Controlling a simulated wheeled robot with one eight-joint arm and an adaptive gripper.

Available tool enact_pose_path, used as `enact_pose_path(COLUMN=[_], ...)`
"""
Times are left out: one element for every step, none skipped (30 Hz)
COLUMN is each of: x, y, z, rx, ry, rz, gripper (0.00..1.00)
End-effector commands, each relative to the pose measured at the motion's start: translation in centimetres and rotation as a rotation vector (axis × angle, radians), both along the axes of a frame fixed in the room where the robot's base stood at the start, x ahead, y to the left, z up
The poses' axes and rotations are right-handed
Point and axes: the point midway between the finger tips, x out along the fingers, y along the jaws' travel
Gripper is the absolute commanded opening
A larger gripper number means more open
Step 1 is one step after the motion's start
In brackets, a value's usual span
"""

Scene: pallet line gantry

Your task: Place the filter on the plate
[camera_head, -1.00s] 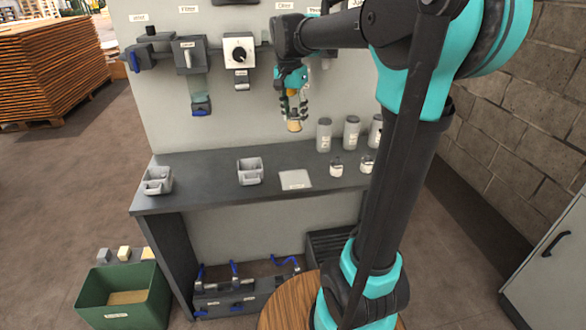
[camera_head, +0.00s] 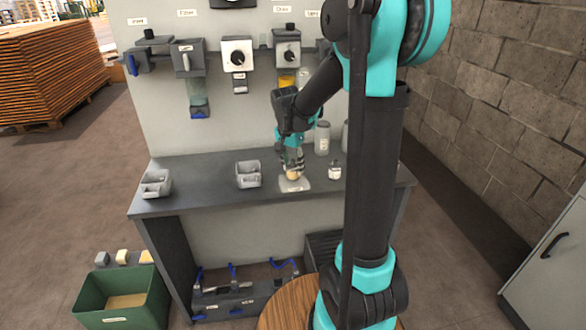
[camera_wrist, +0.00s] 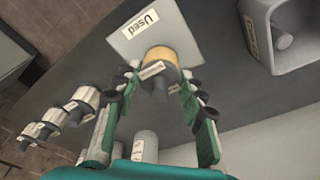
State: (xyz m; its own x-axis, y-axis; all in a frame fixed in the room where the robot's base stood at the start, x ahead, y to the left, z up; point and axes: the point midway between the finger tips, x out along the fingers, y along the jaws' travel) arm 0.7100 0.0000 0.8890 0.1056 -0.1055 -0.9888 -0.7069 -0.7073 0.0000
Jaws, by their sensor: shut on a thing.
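The filter (camera_head: 293,176) is a small tan cylinder with a pale label. In the wrist view the filter (camera_wrist: 163,53) sits between the fingertips, its grey narrower end towards me. My gripper (camera_head: 292,168) is shut on it and points down over the bench; it also shows in the wrist view (camera_wrist: 158,75). The plate (camera_head: 304,187) is a flat pale square on the bench. In the wrist view the plate (camera_wrist: 122,44) carries a label reading "Used". The filter is over the plate and overlaps its edge in the wrist view. I cannot tell whether they touch.
A grey holder (camera_head: 248,174) stands left of the plate, and another (camera_head: 156,184) at the bench's left end. A small jar (camera_head: 335,171) and a tall canister (camera_head: 322,138) stand to the right. Dispensers (camera_head: 237,56) hang on the back panel. A green bin (camera_head: 125,295) is on the floor.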

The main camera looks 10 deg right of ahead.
Motion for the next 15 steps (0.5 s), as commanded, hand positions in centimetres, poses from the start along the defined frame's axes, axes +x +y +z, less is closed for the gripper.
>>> enact_pose_path(x=[0.01,-0.01,-0.03,-0.04,-0.03,-0.04,-0.04,-0.04,-0.04,-0.04,-0.04,-0.04,-0.03,-0.02,-0.01], y=[0.00,0.01,0.00,0.00,-0.01,0.00,0.00,-0.01,-0.01,-0.01,-0.01,0.00,0.00,0.00,0.00], z=[-0.59,-0.82,-1.07,-1.18,-1.23,-1.24,-1.22,-1.21,-1.21,-1.20,-1.21,-1.24,-1.30,-1.38,-1.49], rx=[0.000,0.000,0.000,0.000,0.000,0.000,0.000,0.000,0.000,0.000,0.000,0.000,0.000,0.000,0.000], ry=[0.000,0.000,0.000,0.000,0.000,0.000,0.000,0.000,0.000,0.000,0.000,0.000,0.000,0.000,0.000], rz=[0.000,0.000,0.000,0.000,0.000,0.000,0.000,0.000,0.000,0.000,0.000,0.000,0.000,0.000,0.000], gripper=[0.11,0.11,0.11,0.11,0.11,0.11,0.11,0.11,0.11,0.11,0.11,0.11,0.11,0.11,0.11])
